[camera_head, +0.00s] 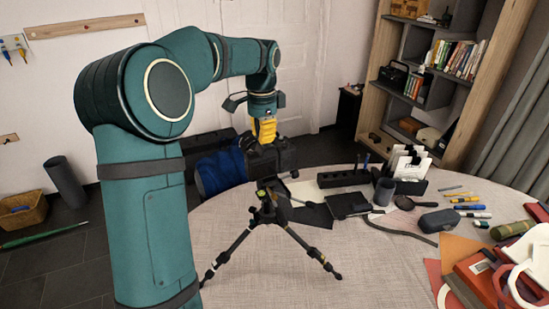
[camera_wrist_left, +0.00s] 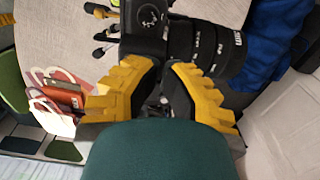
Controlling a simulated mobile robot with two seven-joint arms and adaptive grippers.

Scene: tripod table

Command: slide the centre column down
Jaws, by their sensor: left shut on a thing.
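A black tripod (camera_head: 264,216) stands on the round table with its legs spread. A black camera (camera_head: 276,158) sits above the tripod head, and its body (camera_wrist_left: 146,22) and large lens (camera_wrist_left: 208,50) fill the top of the left wrist view. The centre column is mostly hidden under the camera and among the leg tops. My left gripper (camera_head: 264,132) comes down from above with its yellow fingers on the camera's top. In the left wrist view its fingers (camera_wrist_left: 162,82) are shut on the camera. My right gripper is not in view.
The pale round table (camera_head: 370,265) has bare cloth in front of the tripod. Behind and right lie a black notebook (camera_head: 347,205), a dark cup (camera_head: 384,191), a card holder (camera_head: 408,184) and several pens. A blue rolled item (camera_head: 220,172) is behind the table's left edge.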

